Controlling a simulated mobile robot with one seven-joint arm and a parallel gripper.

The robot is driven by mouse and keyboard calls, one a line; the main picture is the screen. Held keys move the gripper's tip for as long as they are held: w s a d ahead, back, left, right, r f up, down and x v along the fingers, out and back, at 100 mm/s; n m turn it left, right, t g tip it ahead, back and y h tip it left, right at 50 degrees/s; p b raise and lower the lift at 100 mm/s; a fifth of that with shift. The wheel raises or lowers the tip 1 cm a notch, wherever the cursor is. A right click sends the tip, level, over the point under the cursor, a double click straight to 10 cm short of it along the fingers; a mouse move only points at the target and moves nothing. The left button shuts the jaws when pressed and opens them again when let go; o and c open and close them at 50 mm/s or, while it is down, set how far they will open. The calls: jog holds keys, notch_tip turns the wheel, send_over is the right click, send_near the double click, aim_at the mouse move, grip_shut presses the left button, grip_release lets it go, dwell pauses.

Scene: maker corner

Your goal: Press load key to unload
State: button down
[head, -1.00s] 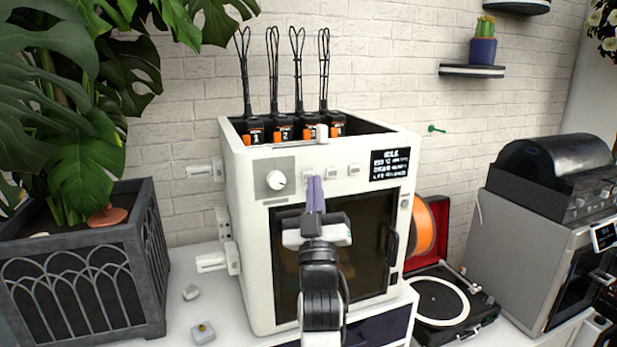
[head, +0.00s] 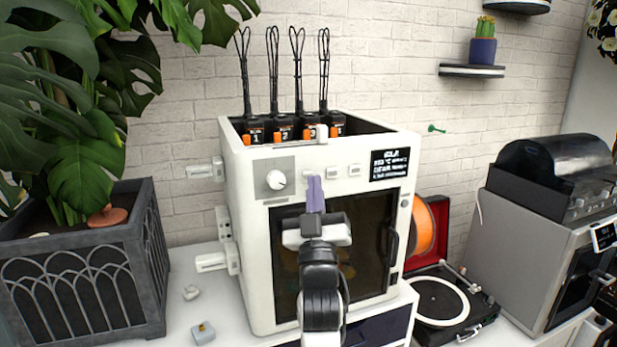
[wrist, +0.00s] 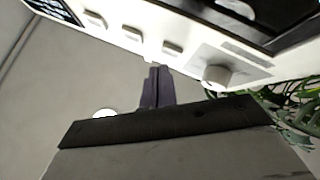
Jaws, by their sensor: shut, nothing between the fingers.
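The white boxy machine (head: 250,230) stands on the counter. Its front panel has a round knob (head: 276,180) and a row of three small pale keys: left key (head: 308,175), middle key (head: 332,172), right key (head: 355,170). Their labels are too small to read. A black screen (head: 390,164) shows white text, mostly blurred. My gripper (head: 315,180) is shut and empty, its purple-grey fingertips at the left key, the one nearest the knob. In the wrist view, the fingertips (wrist: 157,70) are close to that key (wrist: 172,48); I cannot tell whether they touch.
Several numbered black spools or units with orange parts (head: 283,133) sit in the machine's open top. A dark glass door (head: 365,250) lies below the panel. A planter (head: 80,270) stands left; a record player (head: 440,300) and grey oven-like appliance (head: 520,250) stand right.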

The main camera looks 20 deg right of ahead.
jog(key=shift+w, duration=0.1)
jog(key=shift+w, duration=0.3)
jog(key=shift+w, duration=0.35)
dwell(0.8)
jog(key=shift+s, duration=0.1)
jog(key=shift+s+b, duration=0.5)
jog(key=shift+s, duration=0.15)
jog(key=shift+s+d+b, duration=0.1)
jog(key=shift+s+b, duration=0.75)
jog(key=shift+s, duration=1.65)
